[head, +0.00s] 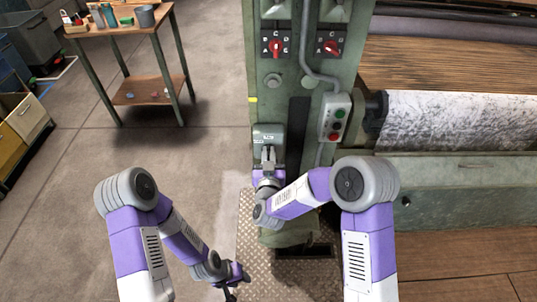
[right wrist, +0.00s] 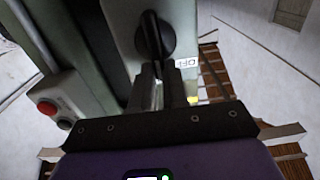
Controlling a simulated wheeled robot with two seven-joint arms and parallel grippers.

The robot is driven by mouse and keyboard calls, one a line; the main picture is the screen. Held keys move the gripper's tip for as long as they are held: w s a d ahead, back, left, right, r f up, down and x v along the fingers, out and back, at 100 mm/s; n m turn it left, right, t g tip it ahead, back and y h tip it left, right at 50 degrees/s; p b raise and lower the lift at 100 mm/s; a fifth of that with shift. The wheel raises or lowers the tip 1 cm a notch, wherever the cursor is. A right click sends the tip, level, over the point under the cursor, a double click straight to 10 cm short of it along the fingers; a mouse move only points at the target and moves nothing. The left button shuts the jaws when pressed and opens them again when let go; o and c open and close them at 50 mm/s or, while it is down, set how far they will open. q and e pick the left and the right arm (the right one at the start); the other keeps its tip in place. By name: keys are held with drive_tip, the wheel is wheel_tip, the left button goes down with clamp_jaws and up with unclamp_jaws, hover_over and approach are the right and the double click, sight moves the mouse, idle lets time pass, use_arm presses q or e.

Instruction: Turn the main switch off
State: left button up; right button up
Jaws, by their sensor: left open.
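The main switch is a grey box (head: 268,132) low on the green machine column. In the right wrist view its black rotary knob (right wrist: 155,37) shows on the pale box face, with its grip bar roughly upright in the picture. A white label reading OFF (right wrist: 187,63) sits below and right of the knob. My right gripper (head: 268,154) is in front of the box. Its two fingers (right wrist: 161,78) are slightly apart with a light gap between them, tips close to the knob; whether they touch it I cannot tell. My left gripper (head: 230,292) hangs empty, low over the floor plate.
Two red selector switches (head: 276,48) (head: 330,47) sit higher on the column. A push-button box (head: 335,117) is close on the right; its red button (right wrist: 47,107) shows in the wrist view. A conduit (head: 304,45) runs down the column.

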clamp_jaws()
drive_tip(key=n, duration=0.3)
drive_tip(key=a+n, duration=0.1)
drive_tip(key=n, duration=0.2)
drive_tip(key=a+n, duration=0.1)
drive_tip(key=n, duration=0.1)
drive_tip(key=shift+f+n, duration=0.35)
drive_tip(key=shift+n, duration=0.05)
drive_tip(key=n, duration=0.1)
drive_tip(key=n+p, duration=0.1)
drive_tip(key=n, duration=0.1)
drive_tip(key=f+n, duration=0.1)
drive_tip(key=n, duration=0.1)
drive_tip(key=shift+a+p, duration=0.3)
drive_tip(key=shift+f+n+p, duration=0.25)
drive_tip(key=shift+n, duration=0.75)
drive_tip(key=shift+f+n+p, duration=0.2)
drive_tip(key=shift+n+p, duration=0.05)
drive_tip(key=shift+n, duration=0.75)
